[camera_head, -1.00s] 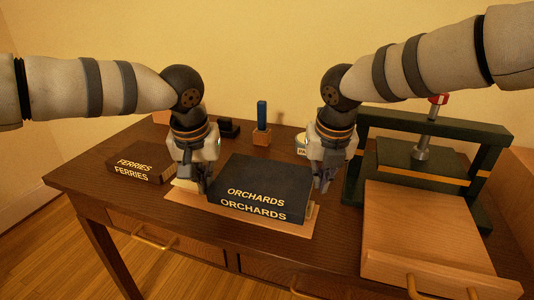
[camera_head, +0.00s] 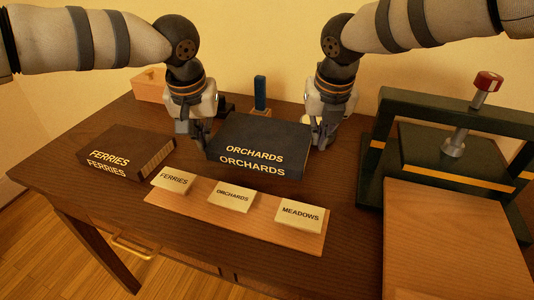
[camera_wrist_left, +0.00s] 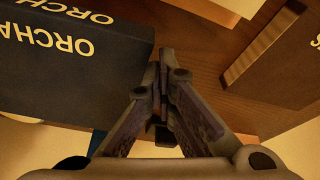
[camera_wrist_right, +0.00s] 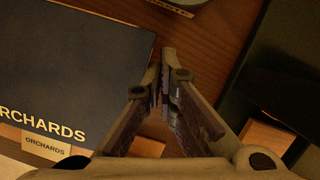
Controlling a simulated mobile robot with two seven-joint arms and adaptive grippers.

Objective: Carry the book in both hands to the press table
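The dark ORCHARDS book (camera_head: 262,142) is level between my two grippers in the head view, behind the label board and seemingly raised off the desk. My left gripper (camera_head: 204,140) is at its left side and my right gripper (camera_head: 320,142) at its right side. In the wrist views the fingers of the left gripper (camera_wrist_left: 164,58) and right gripper (camera_wrist_right: 168,58) are closed together beside the book's edges, with nothing between them. Firm contact is hard to tell. The dark green press (camera_head: 440,145) with its pale wooden board (camera_head: 430,245) stands at the right.
A brown FERRIES book (camera_head: 125,152) lies on the left of the desk (camera_head: 70,165). A wooden label board (camera_head: 285,235) with FERRIES, ORCHARDS and MEADOWS cards lies in front. A blue upright item (camera_head: 260,92) in a wooden holder and a wooden box (camera_head: 150,88) stand behind.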

